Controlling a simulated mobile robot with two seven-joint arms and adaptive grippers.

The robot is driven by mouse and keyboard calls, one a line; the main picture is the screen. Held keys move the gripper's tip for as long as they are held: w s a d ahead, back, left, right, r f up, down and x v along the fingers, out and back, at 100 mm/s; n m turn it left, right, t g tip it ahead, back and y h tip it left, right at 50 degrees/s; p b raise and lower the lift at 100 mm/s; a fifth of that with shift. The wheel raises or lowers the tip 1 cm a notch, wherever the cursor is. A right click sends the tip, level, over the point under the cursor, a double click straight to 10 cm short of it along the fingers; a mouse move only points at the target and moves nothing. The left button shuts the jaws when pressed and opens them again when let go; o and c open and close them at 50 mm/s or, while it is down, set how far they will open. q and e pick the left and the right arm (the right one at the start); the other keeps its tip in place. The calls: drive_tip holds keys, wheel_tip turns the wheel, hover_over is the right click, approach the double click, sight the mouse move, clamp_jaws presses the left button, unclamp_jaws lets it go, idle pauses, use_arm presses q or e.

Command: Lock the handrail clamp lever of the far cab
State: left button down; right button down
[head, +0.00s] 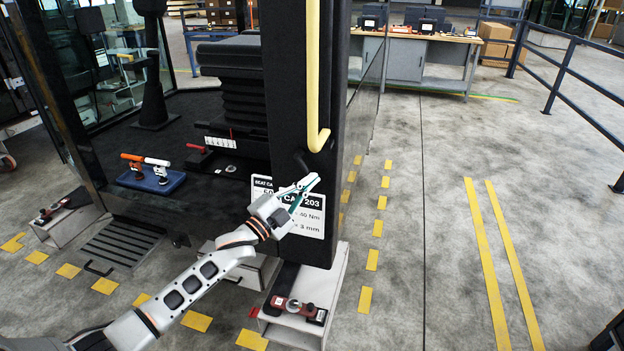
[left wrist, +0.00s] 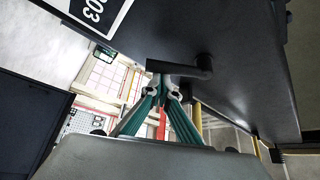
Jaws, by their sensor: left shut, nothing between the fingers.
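The dark cab (head: 230,190) fills the left and middle of the head view, with a yellow handrail (head: 313,80) on its front post. My left gripper (head: 313,181) is shut and empty in front of the post, over a placard (head: 310,218) reading "203". In the left wrist view, a black L-shaped lever (left wrist: 205,66) projects from the dark panel, and the gripper tips (left wrist: 171,86) are just below its free end. I cannot tell whether they touch. My right gripper is out of view.
A blue tray (head: 150,181) with small tools lies on the cab floor. A light step block (head: 305,325) with red and black parts stands below the gripper. A workbench (head: 420,60) and blue railing (head: 565,70) stand behind. The floor to the right is clear.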

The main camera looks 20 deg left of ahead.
use_arm(q)
drive_tip(key=shift+w+a+f+m+g, duration=0.1)
drive_tip(key=shift+a+f+m+g, duration=0.2)
drive_tip(key=shift+a, duration=0.25)
drive_tip(key=shift+a+f+m+g, duration=0.1)
drive_tip(key=shift+a+f+m, duration=0.1)
drive_tip(key=shift+a+m, duration=0.25)
drive_tip(key=shift+w+a+f+m+g, duration=0.1)
drive_tip(key=shift+a+f+m+g, duration=0.15)
drive_tip(key=shift+a, duration=0.35)
drive_tip(key=shift+s+a, duration=0.1)
drive_tip(key=shift+a, duration=0.2)
